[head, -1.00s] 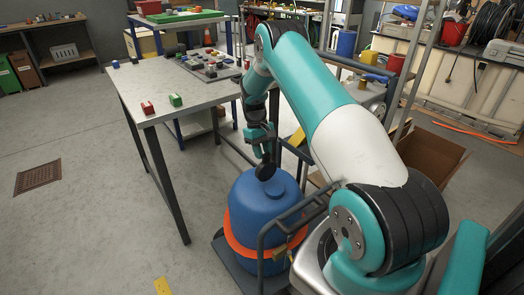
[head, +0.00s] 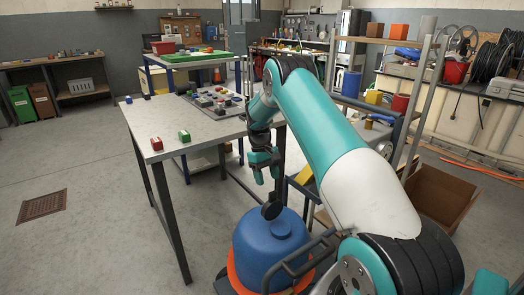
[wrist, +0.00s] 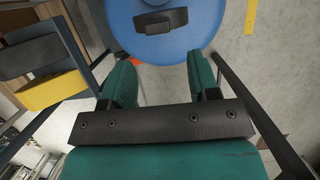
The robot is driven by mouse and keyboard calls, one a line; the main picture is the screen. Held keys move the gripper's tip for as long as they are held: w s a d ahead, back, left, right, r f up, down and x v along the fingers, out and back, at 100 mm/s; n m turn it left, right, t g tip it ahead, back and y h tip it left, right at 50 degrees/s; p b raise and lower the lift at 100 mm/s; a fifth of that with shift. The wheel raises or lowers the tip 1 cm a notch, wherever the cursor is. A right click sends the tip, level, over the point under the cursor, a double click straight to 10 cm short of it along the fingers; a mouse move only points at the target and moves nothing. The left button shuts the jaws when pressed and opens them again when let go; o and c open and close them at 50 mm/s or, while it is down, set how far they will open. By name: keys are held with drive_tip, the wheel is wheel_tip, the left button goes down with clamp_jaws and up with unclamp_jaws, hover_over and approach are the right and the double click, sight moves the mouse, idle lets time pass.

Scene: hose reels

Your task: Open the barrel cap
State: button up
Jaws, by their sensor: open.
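The blue barrel (head: 262,252) stands upright with an orange band around it, cut off by the bottom of the head view. A black cap piece (head: 271,210) sticks up on its top. In the wrist view it is a dark bar (wrist: 160,20) on the blue barrel top (wrist: 205,15), at the upper edge. My gripper (head: 266,178) hangs above the cap with a small gap. In the wrist view my gripper (wrist: 160,82) has its two teal fingers apart, with nothing between them; the cap lies beyond their tips.
A dark rail (head: 300,257) curves around the barrel's right side. A grey table (head: 185,122) with small blocks stands left of my gripper. A cardboard box (head: 445,195) and metal shelving stand to the right.

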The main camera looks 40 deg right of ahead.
drive_tip(key=p+v, duration=0.1)
drive_tip(key=v, duration=1.1)
drive_tip(key=shift+a, duration=0.15)
drive_tip(key=s+a+r+n+t+p, duration=0.1)
drive_tip(key=s+a+r+n+p, duration=0.2)
drive_tip(key=a+r, duration=0.7)
drive_tip(key=s+a+r+n+t+p, duration=0.2)
drive_tip(key=s+a+r, duration=0.3)
drive_tip(key=a, duration=0.8)
drive_tip(key=s+a+r+n+y+p, duration=0.1)
drive_tip(key=s+a+r+n, duration=0.1)
drive_tip(key=s+a, duration=0.6)
drive_tip(key=s+a+r+n+y+p, duration=0.1)
drive_tip(key=s+a, duration=0.7)
drive_tip(key=s, duration=0.8)
drive_tip(key=shift+s+a+r+n+y, duration=0.15)
drive_tip(key=shift+a+r+n+y, duration=0.2)
drive_tip(key=shift+r+y, duration=0.55)
drive_tip(key=shift+d, duration=0.15)
